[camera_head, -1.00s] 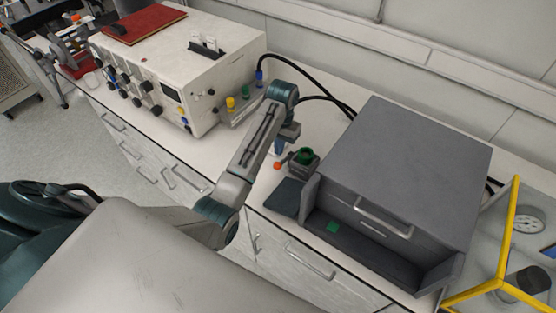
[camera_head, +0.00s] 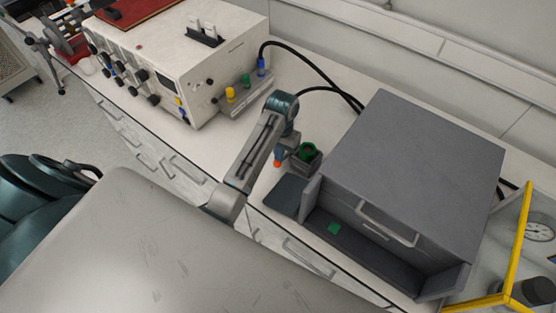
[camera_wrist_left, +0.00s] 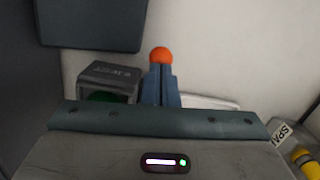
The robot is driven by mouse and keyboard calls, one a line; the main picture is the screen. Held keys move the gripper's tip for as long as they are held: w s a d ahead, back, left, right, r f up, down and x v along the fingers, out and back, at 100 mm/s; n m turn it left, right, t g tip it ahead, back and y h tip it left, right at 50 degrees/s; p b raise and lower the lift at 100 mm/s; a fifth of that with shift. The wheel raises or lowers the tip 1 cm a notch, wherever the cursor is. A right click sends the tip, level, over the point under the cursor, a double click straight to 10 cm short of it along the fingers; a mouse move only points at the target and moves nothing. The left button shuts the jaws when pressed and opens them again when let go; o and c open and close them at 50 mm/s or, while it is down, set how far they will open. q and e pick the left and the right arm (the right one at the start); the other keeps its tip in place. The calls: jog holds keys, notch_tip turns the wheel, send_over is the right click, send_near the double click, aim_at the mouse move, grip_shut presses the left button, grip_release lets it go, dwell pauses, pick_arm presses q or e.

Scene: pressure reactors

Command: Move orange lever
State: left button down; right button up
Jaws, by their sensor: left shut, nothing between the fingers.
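The orange lever end (camera_head: 277,164) is a small ball beside a dark grey box with a green round part (camera_head: 307,152), on the white bench left of the large grey unit. In the left wrist view the orange lever (camera_wrist_left: 159,54) shows just beyond the fingertips. My left gripper (camera_head: 279,154) reaches down at the lever and partly hides it. In the left wrist view the blue fingers (camera_wrist_left: 160,72) are shut together with nothing between them. I cannot tell whether they touch the ball. My right gripper is not in view.
The large grey unit (camera_head: 415,155) with a handle and open front tray stands right of the lever. A white instrument (camera_head: 185,55) with knobs and coloured plugs stands at the left. Black cables run behind the arm. A yellow frame (camera_head: 520,250) is at the right.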

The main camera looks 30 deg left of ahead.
aim_at(285, 156)
pick_arm(q)
jog(key=shift+f, duration=0.6)
notch_tip(285, 156, down, 2)
jog(key=shift+f+b, duration=0.15)
jog(key=shift+b, duration=0.15)
jog(key=shift+w, duration=0.1)
jog(key=shift+w+r, duration=0.25)
jog(key=shift+w+r+p, duration=0.15)
jog(key=shift+w, duration=0.35)
jog(key=shift+w+r+p, duration=0.15)
jog(key=shift+w, duration=0.55)
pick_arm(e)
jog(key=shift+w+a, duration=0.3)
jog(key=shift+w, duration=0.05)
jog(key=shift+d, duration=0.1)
